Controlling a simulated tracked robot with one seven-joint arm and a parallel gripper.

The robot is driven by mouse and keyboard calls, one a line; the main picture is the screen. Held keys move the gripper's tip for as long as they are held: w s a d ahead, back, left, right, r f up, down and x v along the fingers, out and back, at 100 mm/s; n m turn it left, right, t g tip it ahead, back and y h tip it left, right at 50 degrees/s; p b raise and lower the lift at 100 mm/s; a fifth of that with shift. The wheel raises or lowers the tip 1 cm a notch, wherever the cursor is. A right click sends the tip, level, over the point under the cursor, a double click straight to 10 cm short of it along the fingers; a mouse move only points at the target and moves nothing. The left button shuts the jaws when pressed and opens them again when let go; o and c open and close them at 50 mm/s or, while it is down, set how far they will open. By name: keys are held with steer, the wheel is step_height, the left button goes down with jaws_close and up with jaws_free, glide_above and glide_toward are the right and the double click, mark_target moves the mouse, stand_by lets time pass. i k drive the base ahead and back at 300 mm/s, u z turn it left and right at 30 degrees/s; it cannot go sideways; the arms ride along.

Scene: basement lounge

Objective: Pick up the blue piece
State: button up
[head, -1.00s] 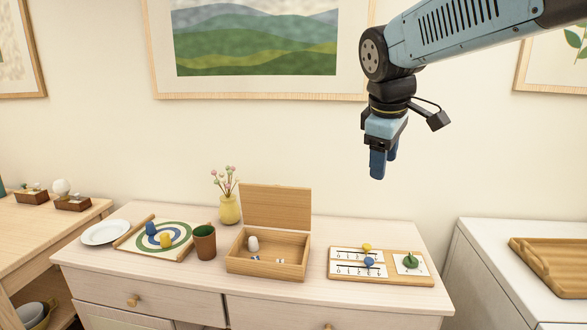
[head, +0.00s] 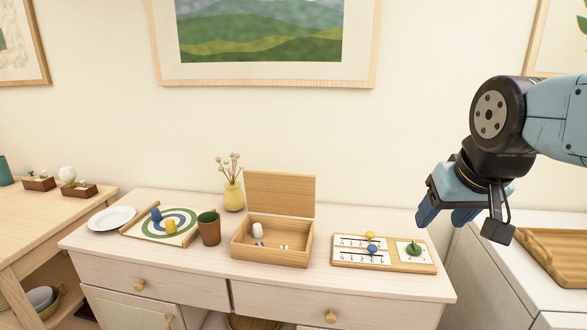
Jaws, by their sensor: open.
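Two small blue pieces show in the head view. One blue piece (head: 156,214) stands on the ringed target mat (head: 147,237) at the left of the dresser, close to a yellow piece (head: 170,226). The other blue piece (head: 372,249) is on the numbered wooden board (head: 400,264) at the right, just in front of a yellow piece (head: 370,235). A green piece (head: 413,248) is on the board's right card. My gripper (head: 443,216) is open and empty. It appears above the dresser's right end, to the right of the board, touching no piece.
An open wooden box (head: 271,257) with a white piece (head: 257,229) stands mid-dresser. A brown cup (head: 209,228), yellow vase (head: 234,195) and white plate (head: 111,218) are left of it. A wooden tray (head: 565,256) lies on the white cabinet at right.

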mark_target(157, 216)
steer(key=u, duration=1.5)
steer(key=k, duration=1.25)
steer(key=u, duration=0.4)
steer(key=i, duration=1)
steer(key=u, duration=0.75)
steer(key=i, duration=1.1)
